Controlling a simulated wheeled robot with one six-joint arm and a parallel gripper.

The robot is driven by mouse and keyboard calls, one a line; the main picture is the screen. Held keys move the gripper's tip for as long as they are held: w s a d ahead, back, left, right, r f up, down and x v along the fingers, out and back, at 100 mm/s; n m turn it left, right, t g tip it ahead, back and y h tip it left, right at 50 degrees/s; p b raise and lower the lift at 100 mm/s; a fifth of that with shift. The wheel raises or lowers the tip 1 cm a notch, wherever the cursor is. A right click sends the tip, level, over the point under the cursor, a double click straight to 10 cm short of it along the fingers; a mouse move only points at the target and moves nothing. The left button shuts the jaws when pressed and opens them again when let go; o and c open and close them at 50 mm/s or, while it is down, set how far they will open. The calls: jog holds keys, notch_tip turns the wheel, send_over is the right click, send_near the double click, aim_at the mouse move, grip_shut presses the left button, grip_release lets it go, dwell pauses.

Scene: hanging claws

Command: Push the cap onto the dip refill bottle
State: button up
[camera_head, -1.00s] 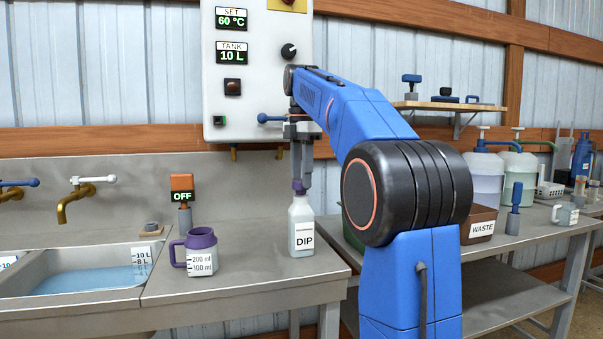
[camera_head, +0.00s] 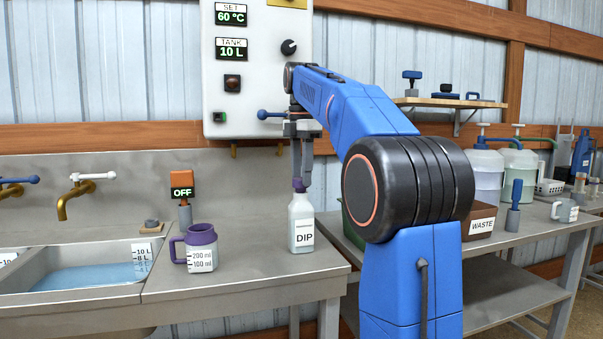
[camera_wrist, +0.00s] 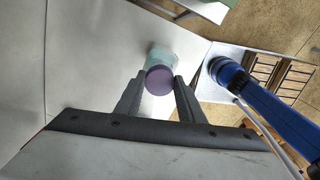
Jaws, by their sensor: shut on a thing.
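The dip refill bottle (camera_head: 302,222), white and translucent with a DIP label, stands upright on the steel counter near its right end. The purple cap (camera_head: 299,186) is at the top of the bottle's neck, right under my gripper (camera_head: 300,180). In the wrist view my gripper (camera_wrist: 158,84) points down with its fingertips at either side of the round purple cap (camera_wrist: 159,79). The pale bottle (camera_wrist: 161,54) shows behind the cap. My gripper is shut on the cap. I cannot tell how far the cap sits down on the neck.
A purple measuring jug (camera_head: 195,248) stands left of the bottle, beside the sink (camera_head: 85,280). An orange OFF device (camera_head: 182,187) stands behind the jug. The control box (camera_head: 262,70) hangs behind my arm. A WASTE box (camera_head: 480,222) is on the right table.

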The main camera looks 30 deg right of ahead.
jog(key=shift+f, duration=0.75)
jog(key=o, duration=1.1)
jog(key=shift+r, duration=0.1)
jog(key=shift+r, duration=2.9)
